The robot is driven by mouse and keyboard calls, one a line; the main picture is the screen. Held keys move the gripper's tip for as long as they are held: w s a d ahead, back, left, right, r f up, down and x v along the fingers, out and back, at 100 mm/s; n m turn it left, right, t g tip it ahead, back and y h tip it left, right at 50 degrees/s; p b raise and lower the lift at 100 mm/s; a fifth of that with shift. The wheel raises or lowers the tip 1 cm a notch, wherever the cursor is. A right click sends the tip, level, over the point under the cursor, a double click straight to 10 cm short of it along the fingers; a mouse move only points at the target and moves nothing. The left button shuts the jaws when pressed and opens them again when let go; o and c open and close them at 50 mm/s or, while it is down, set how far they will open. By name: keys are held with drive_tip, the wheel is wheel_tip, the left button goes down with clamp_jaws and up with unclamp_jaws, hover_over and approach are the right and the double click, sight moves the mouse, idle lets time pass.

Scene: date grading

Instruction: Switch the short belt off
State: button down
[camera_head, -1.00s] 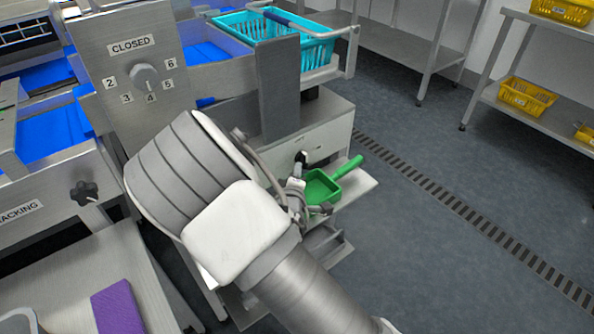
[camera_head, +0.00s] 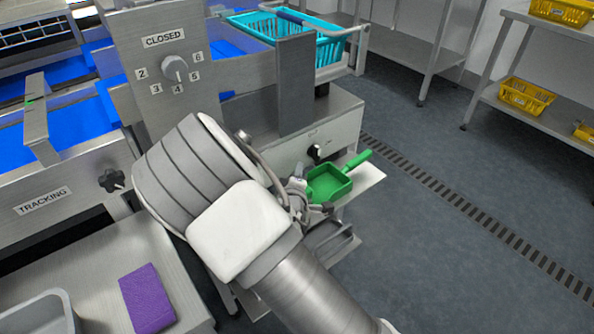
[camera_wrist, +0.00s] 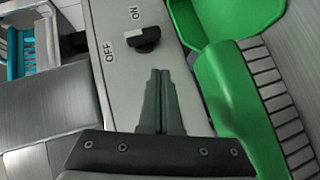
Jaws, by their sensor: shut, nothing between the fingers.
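The belt switch is a black rotary knob (camera_wrist: 145,40) on a pale metal box face, with ON and OFF printed beside it in the wrist view. I cannot tell for sure which label the knob points at. In the head view the knob (camera_head: 315,152) sits on the front of the box below the grey upright plate. My gripper (camera_wrist: 161,72) is shut and empty. Its fingertips are just below the knob in the wrist view, with a small gap showing. In the head view my arm hides much of the gripper (camera_head: 299,184).
A green scoop (camera_head: 328,183) lies on a ledge right beside my gripper; its green body (camera_wrist: 232,95) is close to the fingers. A CLOSED dial (camera_head: 174,68) stands on an upright panel to the left. A turquoise basket (camera_head: 318,45) is behind. Open floor lies to the right.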

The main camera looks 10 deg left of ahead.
drive_tip(key=v, duration=0.3)
drive_tip(key=f+p+v, duration=0.1)
drive_tip(key=v, duration=0.2)
drive_tip(key=f+v, duration=0.1)
drive_tip(key=v, duration=0.2)
drive_tip(key=shift+s+a+p, duration=0.1)
drive_tip(key=shift+s+p, duration=0.25)
drive_tip(key=shift+p, duration=0.05)
drive_tip(key=shift+w+d+r+m+g+h, duration=0.1)
drive_tip(key=shift+w+d+m+g+h, duration=0.1)
drive_tip(key=shift+d+m+g, duration=0.25)
drive_tip(key=shift+w+d+r+m+g+h, duration=0.15)
drive_tip(key=shift+w+m+g, duration=0.1)
drive_tip(key=shift+m, duration=0.3)
drive_tip(key=s+d+r+m+g+y, duration=0.1)
drive_tip(key=s+d+r+m+g, duration=0.15)
drive_tip(key=d+r+m, duration=0.35)
drive_tip(key=s+d+r+m+g+y, duration=0.1)
drive_tip(key=d+r+m+g, duration=0.25)
drive_tip(key=r, duration=0.45)
drive_tip(key=s+d+r+m+g+h, duration=0.1)
drive_tip(key=s+d+r+m, duration=0.1)
drive_tip(key=s+d+r, duration=0.45)
drive_tip(key=s+d+r+m+g+h, duration=0.1)
drive_tip(key=s+d+r+m+h, duration=0.2)
drive_tip(key=s+d, duration=0.65)
wheel_tip(320, 180, up, 21)
drive_tip(key=s+y+p, duration=0.1)
drive_tip(key=p, duration=1.9)
drive_tip(key=shift+a, duration=0.2)
